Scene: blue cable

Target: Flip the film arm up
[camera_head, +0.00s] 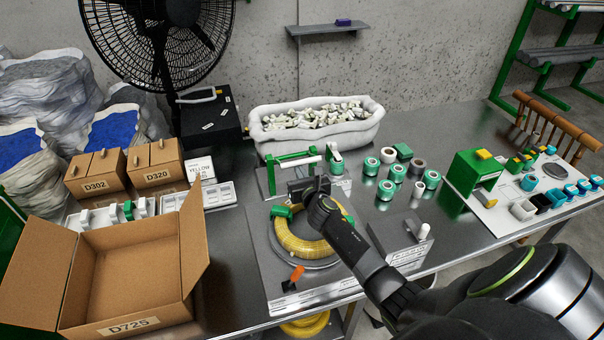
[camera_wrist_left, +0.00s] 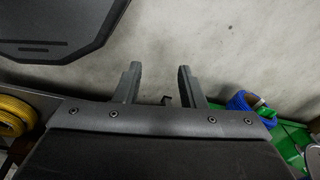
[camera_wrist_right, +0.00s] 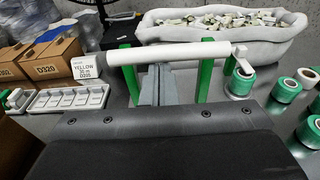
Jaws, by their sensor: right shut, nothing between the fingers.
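The film device has a green frame (camera_head: 290,160) and a white film roller (camera_wrist_right: 170,52). The roller lies roughly level across two green posts in the right wrist view, with a light grey piece (camera_wrist_right: 241,54) at its right end. My right gripper (camera_head: 298,188) is shut and empty, at the near side of the frame in the head view. In the right wrist view its closed fingers (camera_wrist_right: 158,84) point at the roller's middle, just below it; whether they touch it I cannot tell. My left gripper (camera_wrist_left: 159,84) is open and empty, away from the device.
A yellow cable coil (camera_head: 292,243) lies on the round plate in front of the frame, partly behind my right arm. Several green-and-white tape rolls (camera_head: 396,173) stand to the right. A white bin (camera_head: 315,135) is behind; an open cardboard box (camera_head: 120,280) is at left.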

